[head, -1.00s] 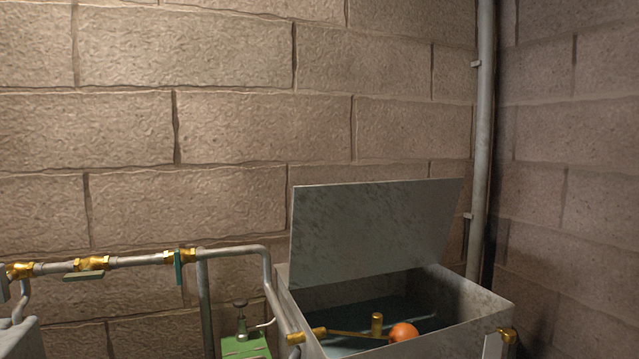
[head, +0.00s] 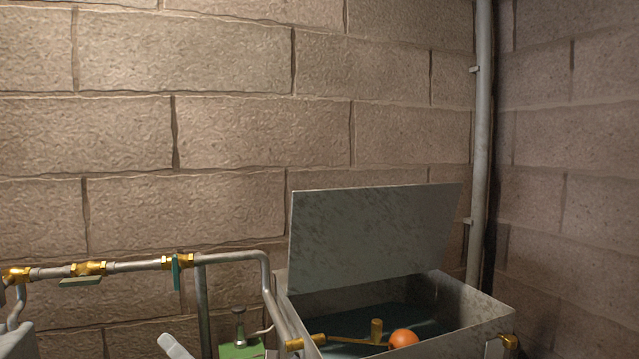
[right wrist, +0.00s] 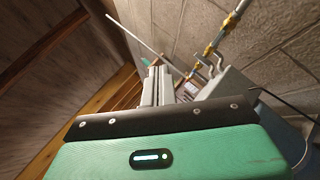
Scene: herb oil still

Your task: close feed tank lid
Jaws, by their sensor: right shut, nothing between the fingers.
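The feed tank (head: 455,325) is a grey metal box at the lower right of the head view. Its lid (head: 370,238) stands open, a flat grey plate raised at the back and leaning. Inside the open tank, an orange float ball (head: 403,338) sits near a brass arm (head: 310,342), with dark liquid below. My right gripper (head: 170,343) shows only as a pale grey tip at the bottom edge, left of the tank and well apart from the lid. In the right wrist view its fingers (right wrist: 158,85) are together and empty. My left gripper is not in view.
A grey pipe (head: 225,257) with brass valves runs along the wall and bends down beside the tank's left side. A green box (head: 240,350) with a knob stands left of the tank. A vertical pipe (head: 482,130) stands behind its right side. The space above the tank is clear.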

